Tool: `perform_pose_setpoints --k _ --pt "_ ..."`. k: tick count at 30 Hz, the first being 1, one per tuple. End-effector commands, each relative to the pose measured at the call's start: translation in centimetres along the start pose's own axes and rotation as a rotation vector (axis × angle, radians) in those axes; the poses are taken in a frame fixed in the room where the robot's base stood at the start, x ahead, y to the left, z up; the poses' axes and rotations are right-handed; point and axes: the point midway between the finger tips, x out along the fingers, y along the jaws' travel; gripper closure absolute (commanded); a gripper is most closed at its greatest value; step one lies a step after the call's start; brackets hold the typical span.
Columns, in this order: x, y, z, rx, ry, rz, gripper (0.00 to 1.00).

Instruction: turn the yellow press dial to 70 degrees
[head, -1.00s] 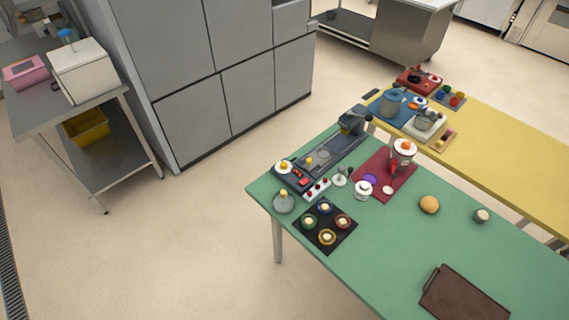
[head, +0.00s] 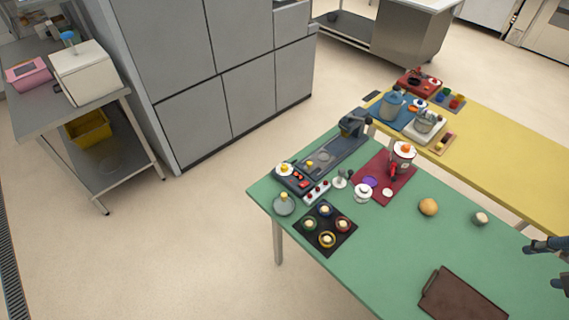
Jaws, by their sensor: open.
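A small yellow knob (head: 309,163) stands on a long dark appliance (head: 333,157) at the far left of the green table. Another yellow knob (head: 285,168) sits on a white disc on the dark panel beside it. I cannot tell which is the press dial, and its angle is too small to read. My gripper (head: 546,264) shows at the right edge of the head view, its two dark fingers apart and empty. It is over the right side of the green table, far from both knobs and touching nothing that I can see.
The green table (head: 390,265) also holds a black mat (head: 341,241) with several coloured rings, a red mat (head: 408,188) with a blender-like device, a bun (head: 428,207), a small jar (head: 480,218) and a brown tray (head: 462,298). A yellow table (head: 500,150) adjoins behind.

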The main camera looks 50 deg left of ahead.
Motion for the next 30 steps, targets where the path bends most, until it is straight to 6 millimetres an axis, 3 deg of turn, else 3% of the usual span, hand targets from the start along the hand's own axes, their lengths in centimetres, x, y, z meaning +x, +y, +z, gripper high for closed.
perform_pose_setpoints --k 3,17,30 --pt "0.5 -1.5 -3.0 -0.058 -0.019 -0.018 0.55" --pt "3.8 -8.8 -13.0 -0.272 -0.081 -0.079 0.55" --pt "9.1 -18.8 -20.3 -0.483 -0.137 -0.134 0.55"
